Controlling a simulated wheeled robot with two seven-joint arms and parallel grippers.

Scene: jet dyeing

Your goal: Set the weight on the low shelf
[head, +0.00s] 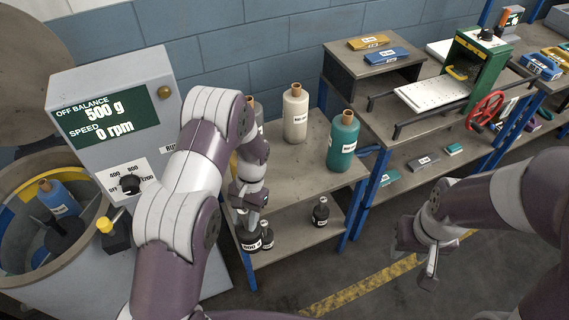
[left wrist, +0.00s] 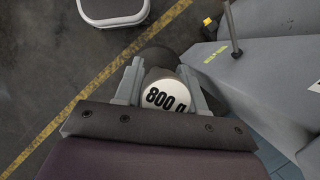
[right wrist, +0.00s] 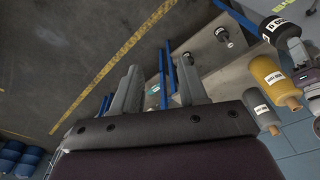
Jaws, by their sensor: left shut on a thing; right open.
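My left gripper (head: 249,216) is shut on a dark weight (head: 250,244) at the front left of the rack's low shelf (head: 298,232). In the left wrist view, the weight's pale label (left wrist: 167,96) reads 800 g between the fingers. The held weight (right wrist: 279,31) also shows in the right wrist view. I cannot tell whether its base touches the shelf. A small dark weight (head: 320,212) stands on the low shelf to the right, and another (head: 267,236) is just behind the held one. My right gripper (head: 430,270) is open and empty, over the floor to the right.
A white bottle (head: 295,113) and a green bottle (head: 342,142) stand on the upper shelf (head: 310,166). The dyeing machine (head: 115,110) on the left reads off balance 500 g, speed 0 rpm. The low shelf's middle is clear. A workbench (head: 392,112) stands on the right.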

